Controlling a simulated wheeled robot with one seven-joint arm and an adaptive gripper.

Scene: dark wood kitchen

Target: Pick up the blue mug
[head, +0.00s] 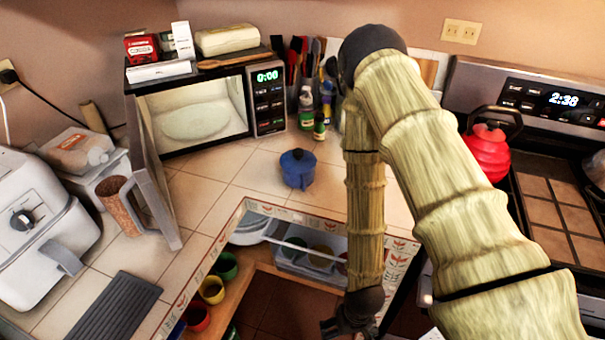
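A small round blue vessel (297,170) stands upright on the tiled counter, in front of the microwave and right of its open door. It has a knob-like top and looks more like a lidded pot than an open mug. No other blue mug is clearly visible. My gripper (350,322) is dark and hangs at the bottom edge of the head view, below and right of the blue vessel and well apart from it. Its fingers are small, dark and partly cut off, so their opening cannot be told. I see nothing clearly held in it.
An open microwave (195,108) stands behind, its door (152,165) swung out beside a brown mug (121,207). Bottles (306,108) and utensils are behind the blue vessel. A red kettle (487,150) is right. Coloured cups (212,290) sit under the counter. Tiles around the vessel are clear.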

